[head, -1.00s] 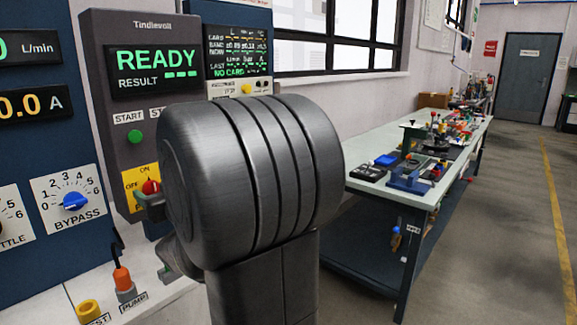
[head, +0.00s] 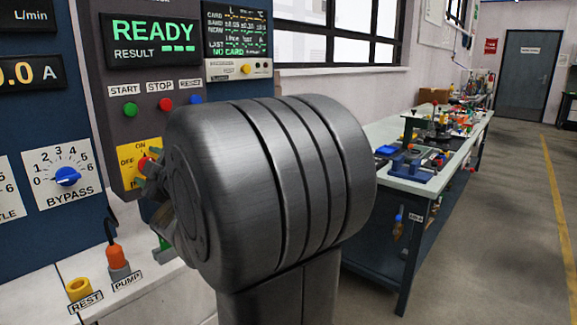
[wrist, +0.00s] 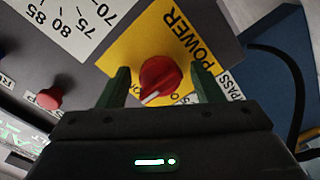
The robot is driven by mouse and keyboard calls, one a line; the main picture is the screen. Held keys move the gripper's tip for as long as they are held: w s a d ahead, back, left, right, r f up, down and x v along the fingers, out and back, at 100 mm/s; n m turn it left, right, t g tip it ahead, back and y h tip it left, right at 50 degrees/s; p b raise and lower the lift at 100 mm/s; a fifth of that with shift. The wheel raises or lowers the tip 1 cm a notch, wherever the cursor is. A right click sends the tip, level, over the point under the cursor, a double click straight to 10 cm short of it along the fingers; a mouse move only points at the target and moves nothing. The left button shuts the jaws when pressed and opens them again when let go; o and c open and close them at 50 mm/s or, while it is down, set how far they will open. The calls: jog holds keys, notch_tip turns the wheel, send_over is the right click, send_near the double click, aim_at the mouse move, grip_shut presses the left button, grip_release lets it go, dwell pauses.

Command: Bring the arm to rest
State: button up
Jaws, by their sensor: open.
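The red power knob (head: 145,164) sits on a yellow plate (head: 128,158) marked ON and OFF on the grey panel. In the wrist view the knob (wrist: 160,76) shows between the two green fingers of my gripper (wrist: 160,68). The fingers are spread apart and hold nothing. A gap shows on each side of the knob. I cannot tell how far the fingertips are from the plate. In the head view my large grey arm link hides most of the gripper.
The panel has a green START button (head: 130,109) and a red STOP button (head: 166,104); its display reads READY. A yellow socket (head: 79,289) marked REST and an orange plug (head: 117,258) marked PUMP are on the ledge. A cluttered workbench (head: 420,187) stands right. The floor aisle is clear.

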jog(key=n+b, duration=0.2)
jog(key=n, duration=0.1)
jog(key=shift+f, duration=0.2)
jog(key=n+b, duration=0.1)
jog(key=n, duration=0.3)
jog(key=shift+r+b, duration=0.2)
jog(key=shift+b, duration=0.2)
